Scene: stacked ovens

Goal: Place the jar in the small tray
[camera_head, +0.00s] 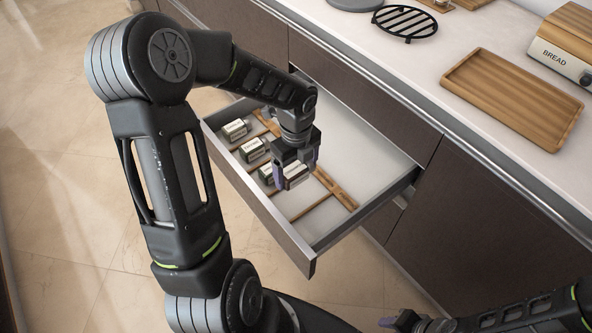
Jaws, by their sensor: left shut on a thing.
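My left gripper (293,178) reaches down into the open drawer and is shut on a small jar (296,173) with a pale label. The gripper's fingers hide part of this jar. I cannot tell whether the jar touches the drawer floor. Similar small jars (235,129) with pale labels lie in a row to the left of the gripper, in the drawer. A wooden tray (475,76) with a raised rim lies empty on the counter at the right. My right gripper (402,321) is low at the bottom edge, away from the drawer, and its opening is unclear.
The drawer (262,205) stands pulled out from the dark cabinet, with wooden dividers (335,188) inside and bare floor on its right side. On the white counter (400,62) are a bread box (562,52) and a black round rack (405,22).

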